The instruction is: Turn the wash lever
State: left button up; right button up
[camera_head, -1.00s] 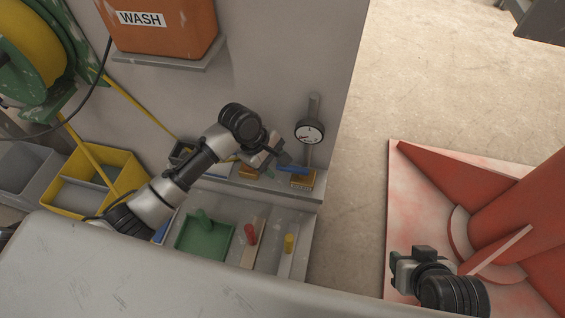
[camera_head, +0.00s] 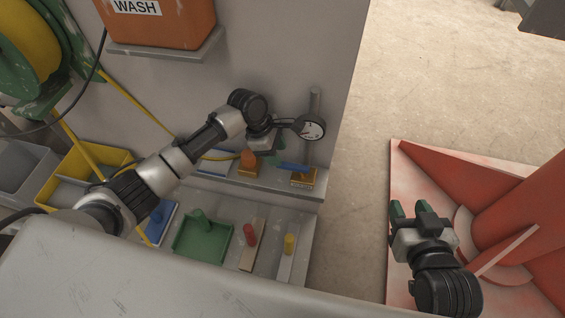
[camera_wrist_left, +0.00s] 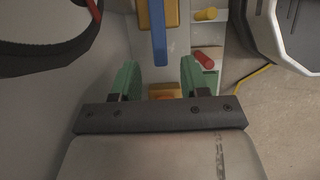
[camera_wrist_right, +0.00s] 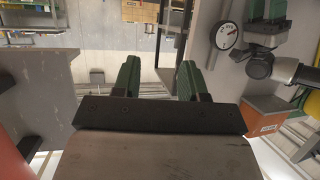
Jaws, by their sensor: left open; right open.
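A blue lever (camera_head: 293,167) lies across a brass-yellow base on the grey ledge, below the round gauge. It also shows in the left wrist view (camera_wrist_left: 158,35), beyond my fingertips. An orange piece on a yellow base (camera_head: 248,161) stands to its left on the ledge. No readable label marks either one as the wash lever. My left gripper (camera_head: 268,150) is open above the ledge, its green fingers spread on either side of an orange piece (camera_wrist_left: 163,90) in the wrist view; contact is not visible. My right gripper (camera_head: 408,207) is open and empty, away at the right.
An orange WASH tank (camera_head: 165,30) sits on a wall shelf. The gauge (camera_head: 312,127) is close to my left gripper. Below the ledge are a green tray (camera_head: 186,236), a red peg (camera_head: 250,234) and a yellow peg (camera_head: 289,242). A red structure (camera_head: 510,225) stands right of my right gripper.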

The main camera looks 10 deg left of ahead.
aim_at(293, 168)
pick_arm(q)
jog(key=b+x, duration=0.1)
jog(key=x, duration=0.2)
jog(key=shift+d+f, duration=0.1)
jog(key=shift+f, duration=0.15)
jog(key=shift+d+f+b, duration=0.2)
jog(key=shift+f+b, duration=0.15)
jog(key=shift+f, duration=0.05)
pick_arm(e)
notch_tip(293, 168, up, 6)
jog(key=w+a+t+y, duration=0.1)
jog(key=t, duration=0.4)
jog(key=shift+w+a+y, duration=0.3)
jog(key=shift+w+y, duration=0.05)
jog(key=shift+y, duration=0.05)
pick_arm(q)
grip_shut()
